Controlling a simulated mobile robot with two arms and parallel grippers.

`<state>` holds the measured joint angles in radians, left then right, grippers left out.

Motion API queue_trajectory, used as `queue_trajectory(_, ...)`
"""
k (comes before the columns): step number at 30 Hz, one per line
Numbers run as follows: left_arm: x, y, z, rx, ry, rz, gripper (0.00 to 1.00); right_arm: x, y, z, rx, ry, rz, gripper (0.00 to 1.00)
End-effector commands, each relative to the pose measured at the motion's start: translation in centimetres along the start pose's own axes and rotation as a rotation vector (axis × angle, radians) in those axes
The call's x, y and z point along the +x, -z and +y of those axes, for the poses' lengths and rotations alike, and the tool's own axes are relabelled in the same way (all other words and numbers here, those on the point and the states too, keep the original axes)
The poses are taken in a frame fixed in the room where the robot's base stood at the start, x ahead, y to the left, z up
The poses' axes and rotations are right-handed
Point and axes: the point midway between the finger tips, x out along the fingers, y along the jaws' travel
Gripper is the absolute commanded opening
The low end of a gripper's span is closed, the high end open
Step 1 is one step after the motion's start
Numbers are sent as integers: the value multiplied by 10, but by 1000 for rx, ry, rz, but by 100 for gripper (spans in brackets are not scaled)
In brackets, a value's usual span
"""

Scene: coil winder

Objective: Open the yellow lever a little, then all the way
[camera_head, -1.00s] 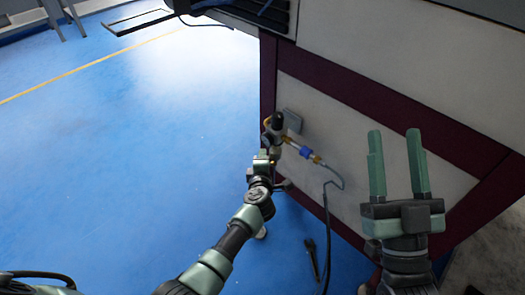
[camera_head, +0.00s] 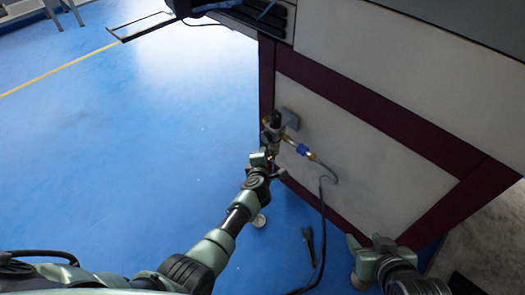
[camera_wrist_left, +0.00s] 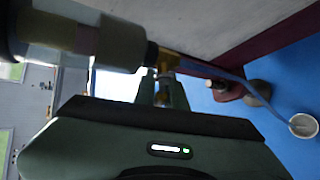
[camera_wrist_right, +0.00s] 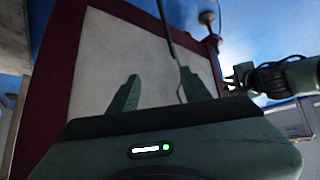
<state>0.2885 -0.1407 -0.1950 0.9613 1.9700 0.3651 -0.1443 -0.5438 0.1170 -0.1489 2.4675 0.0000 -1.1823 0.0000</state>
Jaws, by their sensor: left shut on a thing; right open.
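A valve and filter assembly (camera_head: 273,132) with brass fittings and a blue section (camera_head: 302,150) is mounted on the pale side panel of the machine. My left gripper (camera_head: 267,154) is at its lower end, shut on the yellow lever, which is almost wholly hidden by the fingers. In the left wrist view, the fingers (camera_wrist_left: 162,84) close just below a brass-coloured fitting (camera_wrist_left: 168,62). My right gripper (camera_head: 362,250) is low at the front of the panel. In the right wrist view, its fingers (camera_wrist_right: 158,90) are wide apart with nothing between them.
The pale panel (camera_head: 365,140) has a dark red frame (camera_head: 385,112). A dark hose (camera_head: 324,225) hangs from the assembly down to the blue floor (camera_head: 130,170). A small round foot (camera_head: 259,220) stands near my left arm. The floor to the left is open.

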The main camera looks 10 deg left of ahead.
Motion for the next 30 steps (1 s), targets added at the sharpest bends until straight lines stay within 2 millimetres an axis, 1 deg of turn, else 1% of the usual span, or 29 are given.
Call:
queue_trajectory(1,-1,0,2,-6,5,0,0,-4,-9,2,1,-3,-49,48)
queue_trajectory(3,-1,0,1,-11,10,-1,0,-7,-22,3,2,-6,-104,48)
queue_trajectory(6,0,0,0,-16,14,-3,0,-9,-32,4,4,-9,-150,48)
queue_trajectory(9,0,0,-1,-18,16,-4,0,-10,-35,4,4,-9,-164,48)
queue_trajectory(16,0,0,-1,-17,16,-4,0,-10,-35,4,4,-9,-162,48)
queue_trajectory(17,0,0,-1,-17,16,-4,17,-10,-35,4,4,-9,-162,48)
queue_trajectory(18,0,0,-1,-17,16,-4,28,-10,-35,4,4,-9,-162,48)
queue_trajectory(19,0,0,-1,-17,16,-4,34,-10,-35,4,4,-9,-162,48)
queue_trajectory(30,-2,-1,-1,-17,16,-4,34,-12,-37,4,4,-9,-175,48)
